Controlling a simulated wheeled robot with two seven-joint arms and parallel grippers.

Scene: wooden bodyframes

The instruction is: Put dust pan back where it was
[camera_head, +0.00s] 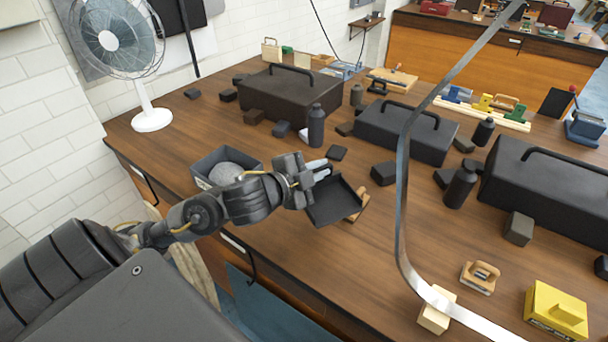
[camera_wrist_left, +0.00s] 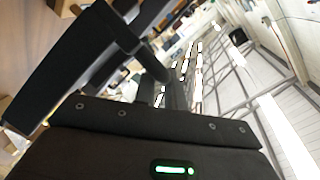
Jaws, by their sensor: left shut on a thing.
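The dust pan (camera_head: 333,202) is black and flat, with a raised rim. It is in the middle of the head view, over the wooden workbench (camera_head: 290,240). My left gripper (camera_head: 318,175) is shut on the dust pan at its upper left side. In the left wrist view the dust pan (camera_wrist_left: 75,62) shows as a large dark shape at the upper left, close to the gripper. Whether the pan touches the bench top is hard to tell. My right gripper is not in view.
A grey bin (camera_head: 209,166) stands behind my left forearm. A dark bottle (camera_head: 316,125), black toolboxes (camera_head: 405,133) and several small dark blocks stand farther back. A wooden piece (camera_head: 359,206) lies beside the pan. A metal strip (camera_head: 402,200) crosses the right side. The front middle bench is clear.

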